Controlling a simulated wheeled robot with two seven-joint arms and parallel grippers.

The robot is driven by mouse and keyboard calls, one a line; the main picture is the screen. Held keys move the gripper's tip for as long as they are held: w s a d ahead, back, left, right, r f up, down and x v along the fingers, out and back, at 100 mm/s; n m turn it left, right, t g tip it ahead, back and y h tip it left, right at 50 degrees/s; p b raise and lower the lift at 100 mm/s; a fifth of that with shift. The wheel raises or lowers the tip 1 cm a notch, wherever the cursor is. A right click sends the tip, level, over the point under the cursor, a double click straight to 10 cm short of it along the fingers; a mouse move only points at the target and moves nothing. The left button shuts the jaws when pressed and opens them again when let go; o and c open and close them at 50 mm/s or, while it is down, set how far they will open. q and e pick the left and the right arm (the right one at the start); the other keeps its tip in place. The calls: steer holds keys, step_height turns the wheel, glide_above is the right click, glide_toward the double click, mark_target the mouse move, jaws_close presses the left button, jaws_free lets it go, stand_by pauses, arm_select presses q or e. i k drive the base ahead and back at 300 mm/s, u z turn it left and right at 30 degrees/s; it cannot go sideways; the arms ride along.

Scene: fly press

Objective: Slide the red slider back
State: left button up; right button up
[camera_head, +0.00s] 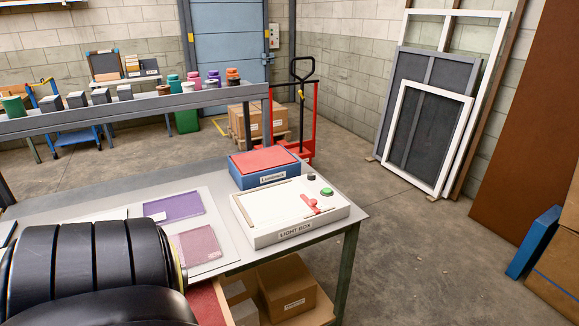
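The white light box (268,213) stands on the right front part of the grey table. The red slider (311,205) is on the top of the box, towards its right front side. It is small, and its exact place along its track is hard to make out. A green button (326,191) is just behind and to the right of it. No gripper shows and nothing touches the slider. A large black part of my arm fills the lower left corner.
A blue box with a red top (263,161) stands directly behind the light box. Purple (175,206) and pink (197,245) panels lie to the left on the table (345,221). Cardboard boxes (287,287) sit below.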

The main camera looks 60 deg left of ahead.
mark_target(312, 203)
steer(key=u, duration=1)
steer(key=i, duration=0.4)
steer(key=u, duration=0.8)
